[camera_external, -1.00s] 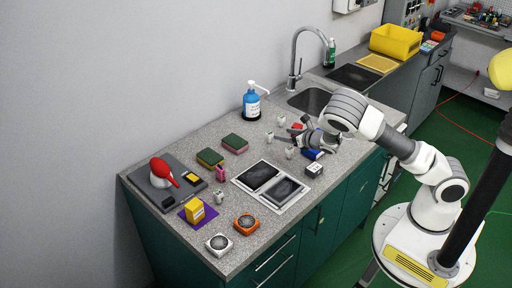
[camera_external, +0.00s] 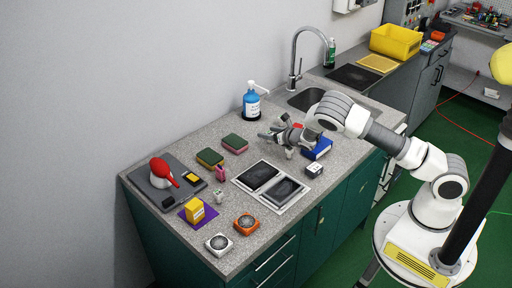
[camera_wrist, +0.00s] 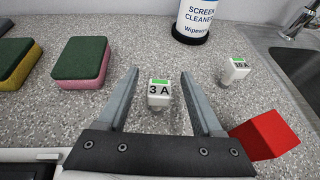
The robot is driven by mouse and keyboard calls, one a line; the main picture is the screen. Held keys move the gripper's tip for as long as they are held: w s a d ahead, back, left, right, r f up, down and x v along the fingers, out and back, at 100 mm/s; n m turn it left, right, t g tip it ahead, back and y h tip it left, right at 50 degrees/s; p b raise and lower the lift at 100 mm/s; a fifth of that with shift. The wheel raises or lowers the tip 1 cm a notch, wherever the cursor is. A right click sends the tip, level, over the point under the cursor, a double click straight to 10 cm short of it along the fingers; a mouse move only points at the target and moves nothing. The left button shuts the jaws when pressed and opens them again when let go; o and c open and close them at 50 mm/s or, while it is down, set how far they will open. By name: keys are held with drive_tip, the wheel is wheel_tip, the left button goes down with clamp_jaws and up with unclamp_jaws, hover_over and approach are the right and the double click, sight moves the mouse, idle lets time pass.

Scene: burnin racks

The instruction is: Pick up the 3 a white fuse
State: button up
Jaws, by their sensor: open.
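The white 3 A fuse (camera_wrist: 159,93) stands on the speckled grey worktop, with a green mark on its top edge and "3 A" printed on its face. In the wrist view my gripper (camera_wrist: 165,90) is open, with one finger on each side of the fuse and clear room between. The fingers do not appear to touch it. In the external view my gripper (camera_external: 273,137) reaches over the worktop near the sink, and the fuse is hard to make out there. A second white fuse (camera_wrist: 236,69) with a green mark stands farther right; its label looks like 10 A.
A red block (camera_wrist: 265,135) sits close to the right finger. Sponges (camera_wrist: 82,61) lie to the left. The blue screen cleaner bottle (camera_external: 251,105) stands behind. A blue box (camera_external: 318,149), black-and-white item (camera_external: 315,168) and flat dark-panelled tray (camera_external: 266,201) are nearby.

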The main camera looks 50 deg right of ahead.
drive_tip(key=shift+w, duration=0.1)
clamp_jaws()
idle(0.3)
